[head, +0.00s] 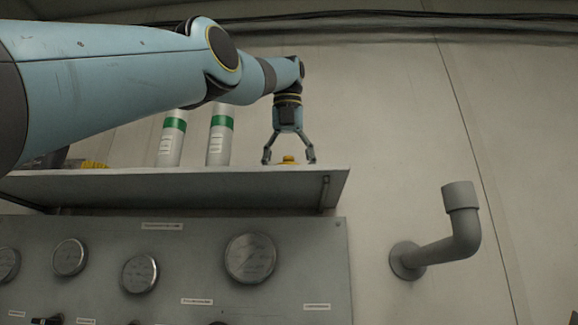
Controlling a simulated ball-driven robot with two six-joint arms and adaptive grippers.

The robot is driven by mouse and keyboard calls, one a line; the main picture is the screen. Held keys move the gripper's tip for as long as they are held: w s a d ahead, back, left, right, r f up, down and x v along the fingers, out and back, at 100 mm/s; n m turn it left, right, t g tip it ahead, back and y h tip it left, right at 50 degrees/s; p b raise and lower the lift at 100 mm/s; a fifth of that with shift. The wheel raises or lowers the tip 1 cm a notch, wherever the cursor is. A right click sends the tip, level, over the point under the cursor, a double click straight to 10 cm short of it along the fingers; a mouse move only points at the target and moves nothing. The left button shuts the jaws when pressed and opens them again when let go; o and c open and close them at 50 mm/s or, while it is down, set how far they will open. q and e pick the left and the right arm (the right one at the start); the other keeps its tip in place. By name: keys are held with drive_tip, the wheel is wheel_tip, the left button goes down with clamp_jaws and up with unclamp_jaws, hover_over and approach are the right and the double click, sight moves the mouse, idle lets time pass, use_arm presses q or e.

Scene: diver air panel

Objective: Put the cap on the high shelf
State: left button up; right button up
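The high shelf (250,183) runs across the left and middle of the head view, above the gauge panel, and I see it from below. A small yellow thing, probably the cap (289,159), shows just above the shelf's edge near its right end. Its lower part is hidden by the shelf edge. My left gripper (289,161) points down over it, with its fingers spread open to either side and a gap visible between them and the cap. My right gripper is not in view.
Two white cylinders with green bands (220,140) stand on the shelf left of the gripper. Another yellow item (94,164) lies farther left. A grey pipe elbow (462,235) sticks out from the wall at right. Round gauges (250,258) sit on the panel below.

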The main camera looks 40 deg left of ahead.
sight(289, 163)
use_arm(q)
drive_tip(key=shift+d+r+p, duration=0.1)
drive_tip(key=shift+r+p, duration=0.3)
drive_tip(key=shift+r, duration=0.1)
drive_tip(key=p+v, duration=0.3)
drive_tip(key=v, duration=0.4)
drive_tip(key=shift+s+d+p, duration=0.1)
drive_tip(key=shift+s+p, duration=0.05)
drive_tip(key=shift+p, duration=0.25)
drive_tip(key=shift+f, duration=0.1)
